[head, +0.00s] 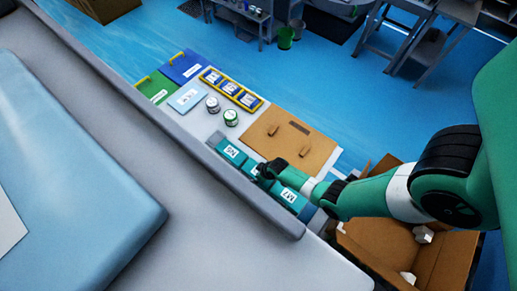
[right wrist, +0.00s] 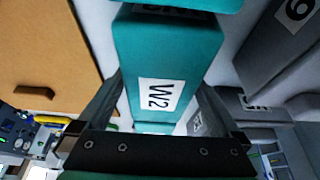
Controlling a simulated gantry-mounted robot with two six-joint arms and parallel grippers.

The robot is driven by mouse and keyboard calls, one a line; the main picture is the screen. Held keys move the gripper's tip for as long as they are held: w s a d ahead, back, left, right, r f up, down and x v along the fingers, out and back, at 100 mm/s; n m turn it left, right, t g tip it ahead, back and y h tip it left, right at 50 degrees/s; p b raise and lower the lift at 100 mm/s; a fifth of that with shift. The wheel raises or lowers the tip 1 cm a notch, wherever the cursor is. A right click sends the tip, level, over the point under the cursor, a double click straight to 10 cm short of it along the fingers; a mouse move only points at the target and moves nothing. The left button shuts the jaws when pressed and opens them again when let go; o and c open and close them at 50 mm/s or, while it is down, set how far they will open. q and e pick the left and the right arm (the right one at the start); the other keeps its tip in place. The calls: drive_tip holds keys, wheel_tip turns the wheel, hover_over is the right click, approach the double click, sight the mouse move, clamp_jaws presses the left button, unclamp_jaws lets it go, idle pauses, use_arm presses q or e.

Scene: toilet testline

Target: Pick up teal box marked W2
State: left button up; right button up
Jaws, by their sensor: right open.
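The teal box marked W2 (right wrist: 170,55) fills the middle of the right wrist view, its white label facing the camera. My right gripper (right wrist: 162,85) is open, with one finger on each side of this box; I cannot tell whether they touch it. In the head view, my right gripper (head: 267,172) is over the middle of a row of teal boxes. The middle box is mostly hidden by it there. One teal box (head: 231,152) stands to its upper left and another (head: 287,197) to its lower right. My left gripper is not in view.
A brown board (head: 290,140) lies beside the row. Two small cans (head: 231,117) and a yellow-edged tray (head: 232,88) are farther up the table. A grey rail (head: 190,140) runs along the row's near side. An open cardboard box (head: 385,250) stands at the lower right.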

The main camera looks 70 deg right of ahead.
drive_tip(key=shift+c, duration=0.2)
drive_tip(key=c, duration=1.4)
drive_tip(key=shift+o, duration=0.2)
wheel_tip(320, 180, up, 10)
drive_tip(key=p, duration=0.5)
drive_tip(key=shift+f, duration=0.2)
drive_tip(key=shift+r+p, duration=0.4)
drive_tip(key=shift+p, duration=0.1)
